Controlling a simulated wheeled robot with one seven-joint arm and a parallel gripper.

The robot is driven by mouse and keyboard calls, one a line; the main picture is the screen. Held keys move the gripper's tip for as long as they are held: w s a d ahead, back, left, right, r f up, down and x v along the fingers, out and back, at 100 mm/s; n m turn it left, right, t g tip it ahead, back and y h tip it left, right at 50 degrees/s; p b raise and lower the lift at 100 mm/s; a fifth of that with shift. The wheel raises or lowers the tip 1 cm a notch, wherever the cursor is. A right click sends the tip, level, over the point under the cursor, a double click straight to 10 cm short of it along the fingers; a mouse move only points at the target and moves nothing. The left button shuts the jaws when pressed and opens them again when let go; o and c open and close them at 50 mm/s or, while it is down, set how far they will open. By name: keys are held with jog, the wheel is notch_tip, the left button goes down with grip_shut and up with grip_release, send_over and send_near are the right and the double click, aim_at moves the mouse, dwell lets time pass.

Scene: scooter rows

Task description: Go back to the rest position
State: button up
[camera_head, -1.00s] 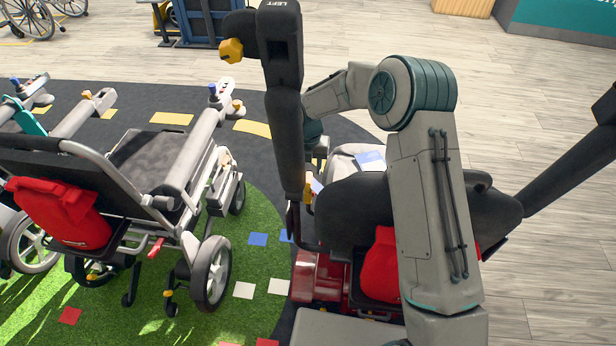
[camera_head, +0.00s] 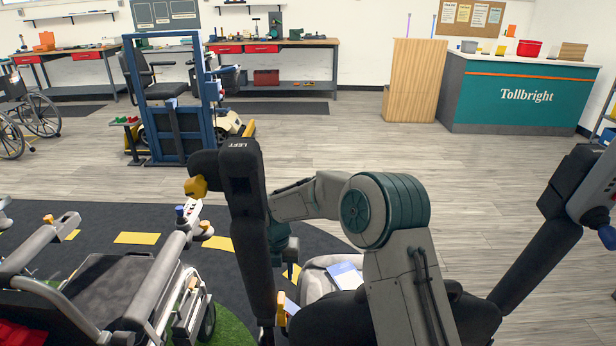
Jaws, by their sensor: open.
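My arm rises from the bottom of the picture and bends left at a teal elbow. Its teal wrist hangs behind the upright left armrest (camera_head: 248,215) of the near scooter. My gripper (camera_head: 291,272) is below the wrist, mostly hidden by that armrest. It is open, and I see nothing held in it. Beyond the black seat back (camera_head: 325,318) is a pale grey seat or cover (camera_head: 322,275) with a blue-and-white card (camera_head: 345,276) on it. A yellow-orange part (camera_head: 282,308) shows beside the left armrest.
The right armrest (camera_head: 545,235) slants up at the right. A grey mobility chair (camera_head: 105,285) stands at the left on the dark mat. A blue lift frame (camera_head: 180,130), workbenches (camera_head: 270,45), a wooden cabinet (camera_head: 412,80) and a teal counter (camera_head: 515,95) stand farther back. The wooden floor between is clear.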

jog(key=s+d+r+m+t+p, duration=0.15)
jog(key=s+d+r+m, duration=0.35)
jog(key=d+r+m, duration=0.55)
jog(key=s+d+r+m+t+p, duration=0.1)
jog(key=s+d+r+m+p, duration=0.3)
jog(key=d+r+m, duration=0.7)
jog(key=s+d+r+m+p, duration=0.1)
jog(key=s+d+r+m, duration=0.1)
jog(key=s+m, duration=0.5)
jog(key=s+d+r+m+p, duration=0.1)
jog(key=s+d+m, duration=0.3)
jog(key=s+m, duration=0.4)
jog(key=s+r, duration=0.1)
jog(key=s, duration=0.2)
jog(key=shift+s+d+r, duration=0.2)
jog(key=shift+r, duration=0.15)
jog(key=shift+t, duration=0.25)
